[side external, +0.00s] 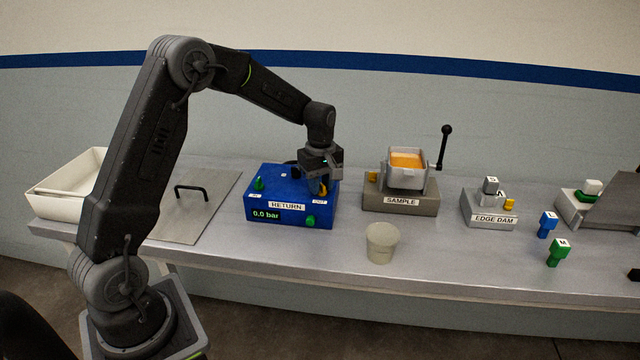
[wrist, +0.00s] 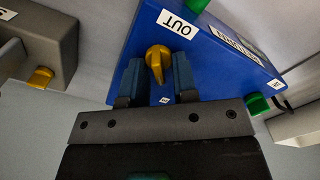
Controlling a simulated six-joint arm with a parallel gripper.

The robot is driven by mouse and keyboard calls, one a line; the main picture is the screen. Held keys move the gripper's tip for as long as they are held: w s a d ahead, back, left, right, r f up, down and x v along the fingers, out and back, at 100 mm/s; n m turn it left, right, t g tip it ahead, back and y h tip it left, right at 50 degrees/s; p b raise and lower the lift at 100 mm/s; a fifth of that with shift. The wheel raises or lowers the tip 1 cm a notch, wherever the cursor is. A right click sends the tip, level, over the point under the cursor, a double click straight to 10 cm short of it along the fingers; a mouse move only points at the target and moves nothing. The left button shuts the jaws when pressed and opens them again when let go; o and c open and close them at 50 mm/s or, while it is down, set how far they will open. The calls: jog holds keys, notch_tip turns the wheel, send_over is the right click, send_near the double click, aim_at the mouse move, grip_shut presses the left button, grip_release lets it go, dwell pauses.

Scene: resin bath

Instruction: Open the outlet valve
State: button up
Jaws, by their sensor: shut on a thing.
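The blue RETURN box (side external: 262,205) stands on the bench and its display reads 0.0 bar. A yellow valve handle (wrist: 157,57) sits on its top near the OUT label (wrist: 178,23) in the wrist view. Only a bit of this handle (side external: 323,189) shows in the side view, under my gripper (side external: 322,186). In the wrist view my gripper (wrist: 159,76) points down at the box, its two fingers on either side of the handle and shut on it. The handle's base is partly hidden by the fingers.
Green knobs (side external: 259,184) (side external: 310,221) are on the RETURN box. To its right stand the SAMPLE block (side external: 400,203), a translucent cup (side external: 382,243) near the front edge, and the EDGE DAM block (side external: 490,212). A metal lid (side external: 200,215) lies to its left.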

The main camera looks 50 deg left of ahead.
jog(key=m, duration=0.3)
jog(key=shift+w+r+m, duration=0.1)
jog(key=shift+w+m, duration=0.05)
jog(key=shift+m, duration=0.25)
jog(key=shift+d+m, duration=0.1)
jog(key=shift+m, duration=1.8)
jog(key=shift+w, duration=0.1)
jog(key=o, duration=0.6)
notch_tip(320, 180, up, 14)
jog(key=shift+f, duration=0.1)
